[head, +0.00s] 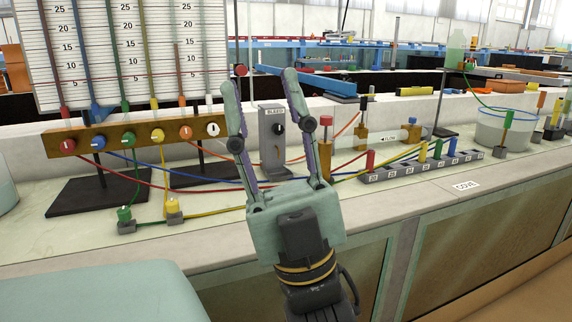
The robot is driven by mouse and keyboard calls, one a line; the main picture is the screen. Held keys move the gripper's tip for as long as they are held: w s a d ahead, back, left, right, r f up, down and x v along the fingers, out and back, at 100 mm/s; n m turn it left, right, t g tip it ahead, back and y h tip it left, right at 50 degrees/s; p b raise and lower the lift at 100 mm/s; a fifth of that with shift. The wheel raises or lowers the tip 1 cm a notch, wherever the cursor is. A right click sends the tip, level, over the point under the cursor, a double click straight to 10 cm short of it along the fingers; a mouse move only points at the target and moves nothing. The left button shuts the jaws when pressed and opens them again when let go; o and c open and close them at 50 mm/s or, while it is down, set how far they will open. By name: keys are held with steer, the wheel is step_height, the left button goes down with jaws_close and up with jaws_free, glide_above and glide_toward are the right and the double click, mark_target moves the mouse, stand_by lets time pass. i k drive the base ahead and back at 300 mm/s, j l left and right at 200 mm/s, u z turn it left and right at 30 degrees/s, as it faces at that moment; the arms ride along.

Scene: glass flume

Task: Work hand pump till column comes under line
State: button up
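The manometer board (52,30) stands at the left with several coloured columns against a scale marked 5 to 25. The orange column (179,70) tops out lower than the blue, green and yellow ones. A brown manifold (120,137) with coloured knobs runs below it. My gripper (260,80) is open and empty, fingers pointing up and spread. A grey block (272,130) labelled BLEED, with a black knob, shows between and behind the fingers. I cannot clearly pick out a hand pump; my gripper hides part of the bench.
Coloured tubes run along the bench to a grey rack (415,168) of coloured plugs at the right. Small green and yellow fittings (125,220) sit near the front edge. A clear tub (500,130) stands at far right. Bare bench (400,200) lies right of my gripper.

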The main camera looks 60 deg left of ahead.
mark_target(327, 120)
steer(key=u, duration=1.45)
